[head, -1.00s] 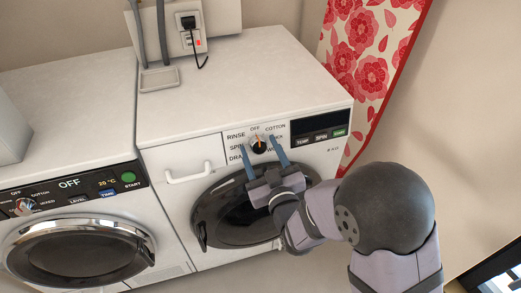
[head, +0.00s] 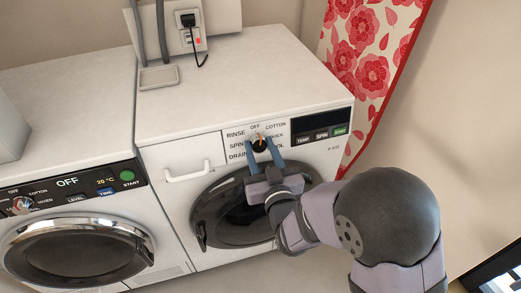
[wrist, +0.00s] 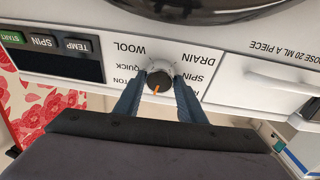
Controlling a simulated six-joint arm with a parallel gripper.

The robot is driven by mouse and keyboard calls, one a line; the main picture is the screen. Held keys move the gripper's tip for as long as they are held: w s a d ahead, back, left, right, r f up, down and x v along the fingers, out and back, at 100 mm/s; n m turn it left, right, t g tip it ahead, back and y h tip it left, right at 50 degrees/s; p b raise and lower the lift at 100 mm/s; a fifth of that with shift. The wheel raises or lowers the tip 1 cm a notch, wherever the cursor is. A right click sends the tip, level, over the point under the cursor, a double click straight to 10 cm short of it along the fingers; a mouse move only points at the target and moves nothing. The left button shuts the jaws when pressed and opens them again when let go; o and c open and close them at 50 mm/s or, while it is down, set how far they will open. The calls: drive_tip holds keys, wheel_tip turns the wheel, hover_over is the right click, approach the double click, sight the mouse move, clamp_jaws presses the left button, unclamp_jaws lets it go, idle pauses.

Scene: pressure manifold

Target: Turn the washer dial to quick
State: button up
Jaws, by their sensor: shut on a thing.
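The washer dial (head: 259,148) is a small black knob with an orange pointer, on the control panel of the right-hand machine. It also shows in the wrist view (wrist: 160,79), where the picture is upside down. The pointer is at or close to OFF, at the top of the dial in the head view. QUICK is printed to the right of the dial, below COTTON, and is partly covered by a finger in the head view. My gripper (head: 262,147) has its two blue fingers on either side of the knob and is shut on it.
A white drawer handle (head: 188,174) is left of the dial, and the round dark door (head: 232,215) is below. TEMP, SPIN and START buttons (head: 321,135) are to the right. A second machine (head: 75,250) with its own dial stands at left.

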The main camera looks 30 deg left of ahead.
drive_tip(key=m+h+b, duration=0.1)
drive_tip(key=m, duration=0.3)
drive_tip(key=m+h+b, duration=0.1)
drive_tip(key=m, duration=0.4)
drive_tip(key=shift+m+t, duration=0.3)
drive_tip(key=m+h+b, duration=0.1)
drive_tip(key=m, duration=0.2)
drive_tip(key=shift+m, duration=0.4)
drive_tip(key=shift+r+m+g+h+b, duration=0.1)
drive_tip(key=shift+m+g+h+b, duration=0.5)
drive_tip(key=shift+m, duration=1.2)
drive_tip(key=o, duration=1)
drive_tip(key=shift+o, duration=0.2)
